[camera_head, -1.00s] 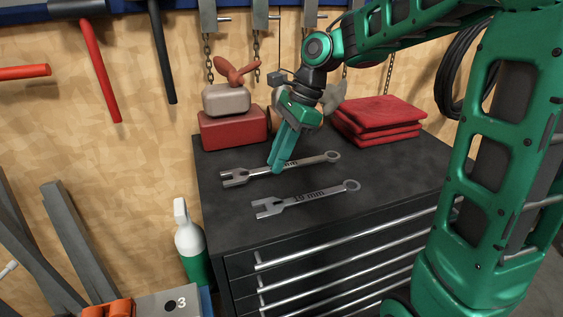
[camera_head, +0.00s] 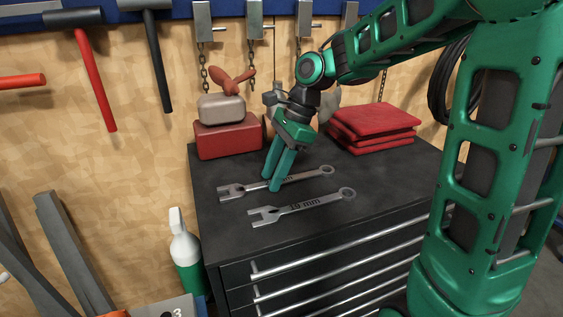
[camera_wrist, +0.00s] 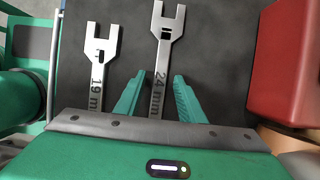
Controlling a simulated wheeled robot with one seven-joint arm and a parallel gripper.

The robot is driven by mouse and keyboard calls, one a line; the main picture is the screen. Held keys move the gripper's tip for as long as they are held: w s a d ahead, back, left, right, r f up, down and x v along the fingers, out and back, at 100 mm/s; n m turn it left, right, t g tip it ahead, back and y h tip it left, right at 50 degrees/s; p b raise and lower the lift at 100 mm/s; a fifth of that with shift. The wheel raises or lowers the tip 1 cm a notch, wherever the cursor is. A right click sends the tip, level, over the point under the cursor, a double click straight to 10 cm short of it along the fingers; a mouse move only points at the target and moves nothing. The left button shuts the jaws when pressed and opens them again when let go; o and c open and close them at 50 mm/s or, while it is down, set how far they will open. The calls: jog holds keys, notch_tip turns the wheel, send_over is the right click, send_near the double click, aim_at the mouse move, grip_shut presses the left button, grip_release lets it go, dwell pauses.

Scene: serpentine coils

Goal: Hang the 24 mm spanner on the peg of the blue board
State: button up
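The 24 mm spanner (camera_head: 300,180) lies flat on the dark cabinet top, the farther of two spanners. In the wrist view the 24 mm spanner (camera_wrist: 161,65) shows its label and open jaw. My gripper (camera_head: 270,180) is over its handle near the jaw end, pointing down. In the wrist view the fingers of my gripper (camera_wrist: 158,84) stand apart, one on each side of the handle, with gaps. The blue board (camera_head: 122,14) runs along the top of the wall, cut off by the picture edge. Grey holders with short pegs (camera_head: 219,29) hang there.
The 19 mm spanner (camera_head: 300,208) lies parallel, nearer the front edge; it also shows in the wrist view (camera_wrist: 97,65). A red box (camera_head: 228,139) and folded red cloths (camera_head: 372,128) stand at the back of the cabinet top (camera_head: 375,180). A bottle (camera_head: 185,250) stands left of the cabinet.

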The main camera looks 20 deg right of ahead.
aim_at(291, 179)
jog(key=v, duration=1)
jog(key=shift+s+d+r, duration=0.25)
jog(key=shift+r, duration=0.1)
